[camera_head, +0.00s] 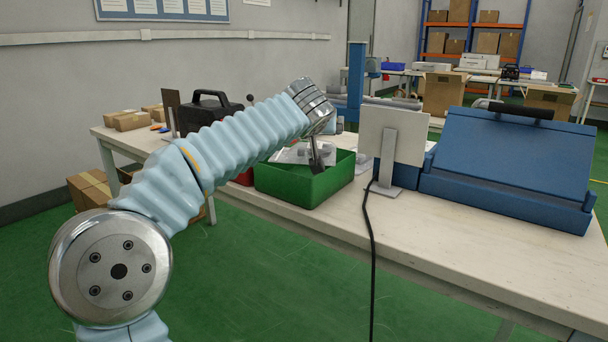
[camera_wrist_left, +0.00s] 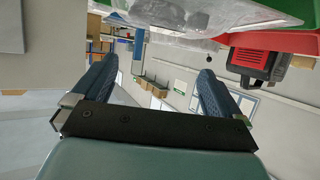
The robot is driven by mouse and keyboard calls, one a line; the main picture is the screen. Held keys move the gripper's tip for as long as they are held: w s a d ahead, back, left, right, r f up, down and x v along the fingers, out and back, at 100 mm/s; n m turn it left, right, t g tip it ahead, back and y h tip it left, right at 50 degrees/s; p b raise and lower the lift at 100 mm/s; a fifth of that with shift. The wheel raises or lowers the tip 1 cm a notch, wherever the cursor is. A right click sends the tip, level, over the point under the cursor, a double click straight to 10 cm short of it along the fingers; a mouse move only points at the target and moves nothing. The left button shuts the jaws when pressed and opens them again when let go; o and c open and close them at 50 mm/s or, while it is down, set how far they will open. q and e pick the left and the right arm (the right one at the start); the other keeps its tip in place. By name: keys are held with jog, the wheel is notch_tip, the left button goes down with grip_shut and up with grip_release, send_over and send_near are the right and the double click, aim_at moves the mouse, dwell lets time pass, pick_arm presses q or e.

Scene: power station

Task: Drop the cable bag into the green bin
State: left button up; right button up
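The green bin (camera_head: 300,188) stands on the workbench, and part of it also shows at the top of the left wrist view (camera_wrist_left: 268,36). A clear bag with grey contents, apparently the cable bag (camera_head: 289,154), lies in the bin's upper part; its clear plastic also shows at the top of the left wrist view (camera_wrist_left: 180,14). My left gripper (camera_head: 317,160) reaches down at the bin's far right side, beside the bag. In the left wrist view its fingers (camera_wrist_left: 158,68) are apart with nothing between them. My right gripper is in neither view.
A grey panel on a stand (camera_head: 397,135) with a hanging black cable (camera_head: 371,240) stands right of the bin. A big blue case (camera_head: 510,155) is farther right. A black toolbox (camera_head: 208,114) stands behind my left arm. The bench's front right is clear.

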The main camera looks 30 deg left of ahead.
pick_arm(q)
jog(key=b+v, duration=0.1)
jog(key=v, duration=1.3)
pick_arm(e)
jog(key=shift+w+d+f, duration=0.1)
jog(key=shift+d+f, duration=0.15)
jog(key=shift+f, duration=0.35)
pick_arm(q)
jog(key=shift+a, duration=0.1)
